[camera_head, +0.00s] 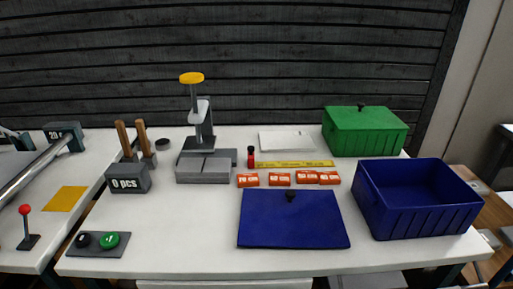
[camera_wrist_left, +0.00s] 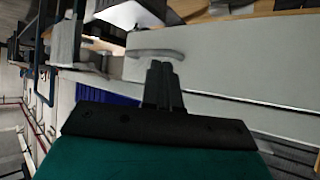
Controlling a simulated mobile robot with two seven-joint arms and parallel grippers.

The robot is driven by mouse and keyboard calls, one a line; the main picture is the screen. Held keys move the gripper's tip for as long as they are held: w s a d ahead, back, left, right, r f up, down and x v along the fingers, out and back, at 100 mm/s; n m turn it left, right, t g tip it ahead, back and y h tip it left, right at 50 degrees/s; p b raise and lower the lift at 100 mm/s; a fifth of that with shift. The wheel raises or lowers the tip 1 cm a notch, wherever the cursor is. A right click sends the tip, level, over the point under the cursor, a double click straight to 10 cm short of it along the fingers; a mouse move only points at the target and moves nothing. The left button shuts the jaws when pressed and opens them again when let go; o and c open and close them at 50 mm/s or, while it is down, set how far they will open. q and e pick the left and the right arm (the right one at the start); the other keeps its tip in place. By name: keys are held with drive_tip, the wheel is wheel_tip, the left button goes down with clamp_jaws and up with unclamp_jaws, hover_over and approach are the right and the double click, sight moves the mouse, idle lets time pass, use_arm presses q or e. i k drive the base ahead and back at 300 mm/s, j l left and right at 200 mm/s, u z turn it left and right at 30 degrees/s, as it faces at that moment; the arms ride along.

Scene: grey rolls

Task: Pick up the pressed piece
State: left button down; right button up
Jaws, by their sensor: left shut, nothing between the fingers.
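A hand press with a yellow knob (camera_head: 192,78) stands upright at the back of the white table, with a grey block base (camera_head: 206,172) in front of it. I cannot make out a pressed piece in the press. Several small orange pieces with white marks (camera_head: 279,178) lie in a row to the right of the base; I cannot tell whether any is the pressed one. My left gripper (camera_wrist_left: 163,82) shows in the left wrist view, its fingers together and empty, away from these pieces. Neither gripper shows in the head view.
An open blue bin (camera_head: 415,190) stands at the right, a flat blue lid (camera_head: 292,220) at the front middle, and a lidded green box (camera_head: 365,130) behind. A yellow ruler (camera_head: 294,164) and a counter reading "0 pcs" (camera_head: 127,182) also stand out.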

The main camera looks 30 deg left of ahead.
sight(188, 170)
drive_tip(key=u, duration=1.25)
